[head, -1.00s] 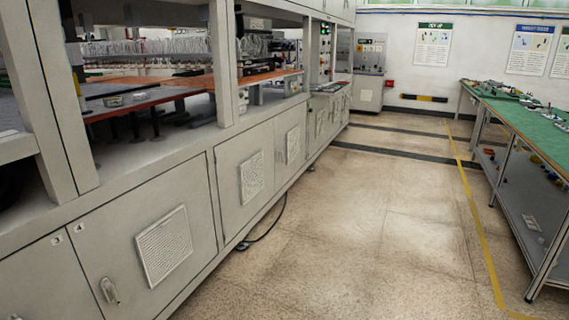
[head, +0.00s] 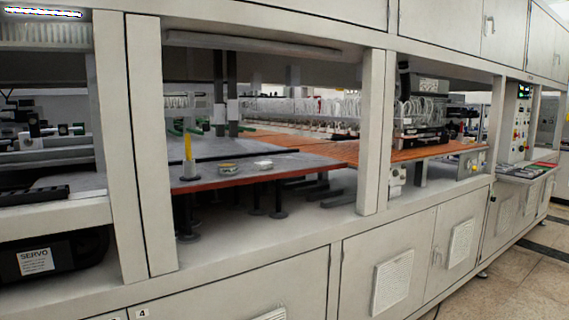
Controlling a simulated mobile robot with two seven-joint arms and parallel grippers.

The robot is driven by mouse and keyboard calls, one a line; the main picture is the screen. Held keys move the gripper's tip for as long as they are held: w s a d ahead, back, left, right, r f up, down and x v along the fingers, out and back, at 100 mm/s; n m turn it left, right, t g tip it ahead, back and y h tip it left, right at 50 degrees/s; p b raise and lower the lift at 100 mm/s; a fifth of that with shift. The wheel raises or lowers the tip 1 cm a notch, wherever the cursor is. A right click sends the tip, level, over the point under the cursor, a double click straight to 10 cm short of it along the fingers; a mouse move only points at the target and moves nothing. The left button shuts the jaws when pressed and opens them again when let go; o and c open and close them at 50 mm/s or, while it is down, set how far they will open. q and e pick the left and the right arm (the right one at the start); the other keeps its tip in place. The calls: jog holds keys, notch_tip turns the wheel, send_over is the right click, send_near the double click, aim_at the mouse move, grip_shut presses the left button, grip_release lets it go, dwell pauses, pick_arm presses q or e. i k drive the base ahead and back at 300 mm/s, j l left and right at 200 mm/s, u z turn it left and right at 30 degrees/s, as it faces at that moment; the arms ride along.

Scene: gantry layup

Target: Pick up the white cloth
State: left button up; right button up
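A small white item (head: 263,165) lies on the grey-topped, orange-edged panel (head: 300,170) inside the machine's open bay. It may be the white cloth, but it is too small to tell. Next to it on the left is a small round tin-like item (head: 228,169). A yellow upright object (head: 188,148) stands further left, near the panel's edge. Neither of my grippers is in view.
Pale frame posts (head: 373,130) divide the bay openings. Closed cabinet doors (head: 394,270) run below the bay. A black unit labelled SERVO (head: 36,260) sits at lower left. Clear floor (head: 510,270) shows at lower right.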

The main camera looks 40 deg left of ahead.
aim_at(264, 165)
jog(key=i+u, duration=0.2)
jog(key=i, duration=0.2)
jog(key=i+l+u, duration=0.2)
jog(key=i, duration=0.2)
jog(key=i+l+u, duration=0.2)
jog(key=i, duration=0.15)
jog(key=j, duration=0.1)
